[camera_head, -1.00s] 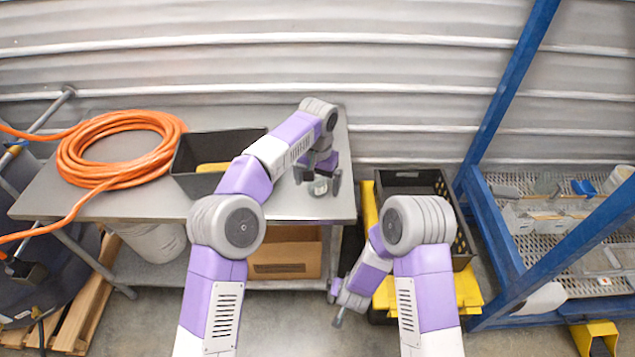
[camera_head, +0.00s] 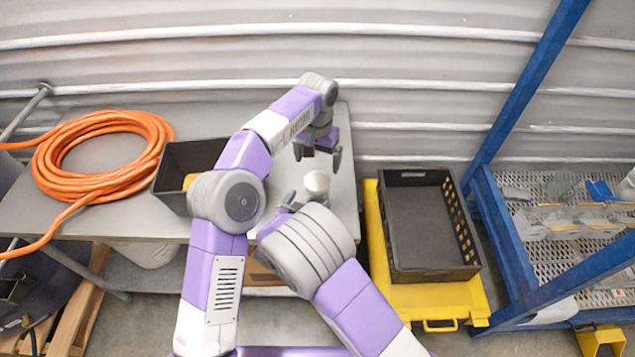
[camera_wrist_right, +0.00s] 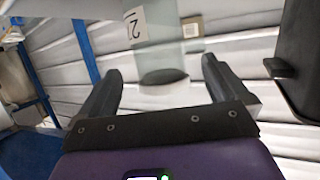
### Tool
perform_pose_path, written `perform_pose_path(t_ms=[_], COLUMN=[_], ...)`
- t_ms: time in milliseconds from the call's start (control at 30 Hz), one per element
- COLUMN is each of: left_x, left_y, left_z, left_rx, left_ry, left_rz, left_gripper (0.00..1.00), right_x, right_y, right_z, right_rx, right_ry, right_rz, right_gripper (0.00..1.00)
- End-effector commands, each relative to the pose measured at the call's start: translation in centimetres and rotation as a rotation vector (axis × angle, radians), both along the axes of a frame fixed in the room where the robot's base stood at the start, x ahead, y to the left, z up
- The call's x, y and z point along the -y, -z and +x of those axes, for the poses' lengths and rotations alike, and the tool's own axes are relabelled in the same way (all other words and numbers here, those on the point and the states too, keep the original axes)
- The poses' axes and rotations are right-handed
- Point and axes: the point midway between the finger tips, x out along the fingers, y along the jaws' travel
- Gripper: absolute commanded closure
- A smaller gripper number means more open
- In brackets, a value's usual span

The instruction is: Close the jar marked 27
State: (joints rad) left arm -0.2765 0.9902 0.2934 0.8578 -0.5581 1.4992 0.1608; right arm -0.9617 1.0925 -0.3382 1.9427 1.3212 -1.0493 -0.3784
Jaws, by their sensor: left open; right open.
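A clear jar (camera_wrist_right: 163,50) with a white label (camera_wrist_right: 135,25) shows in the right wrist view. A "2" is readable on the label; the rest is cut off or unclear. A dark oval sits at the jar's lower end in that picture. In the head view the jar (camera_head: 316,182) stands on the grey table with a pale round top; I cannot tell whether that is a lid. My left gripper (camera_head: 318,148) is open just beyond and above it. My right gripper (camera_wrist_right: 160,72) is open, its fingers on either side of the jar in view; contact is unclear. In the head view my arm mostly hides it.
The grey table (camera_head: 345,215) carries an orange hose coil (camera_head: 100,155) and a black bin (camera_head: 172,180) at the left. A black crate (camera_head: 430,262) on a yellow stand (camera_head: 372,235) is right of the table. A blue frame (camera_head: 505,235) stands farther right.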

Motion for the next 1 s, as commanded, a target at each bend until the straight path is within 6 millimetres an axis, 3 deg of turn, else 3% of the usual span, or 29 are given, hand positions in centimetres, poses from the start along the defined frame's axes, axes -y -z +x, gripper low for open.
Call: perform_pose_path(t_ms=[367, 800, 1000], left_x=[0.0, 0.0, 0.0], left_y=[0.0, 0.0, 0.0], left_z=[0.0, 0.0, 0.0], left_rx=[0.000, 0.000, 0.000], left_ry=[0.000, 0.000, 0.000], left_rz=[0.000, 0.000, 0.000], left_gripper=[0.00, 0.00, 0.00], right_x=[0.1, 2.3, 2.7], right_y=[0.1, 2.2, 2.6], right_z=[0.2, 5.3, 6.5], right_rx=[0.000, -0.001, -0.001], right_ry=[0.001, 0.002, 0.000], right_rz=[0.000, 0.001, 0.000], right_gripper=[0.00, 0.00, 0.00])
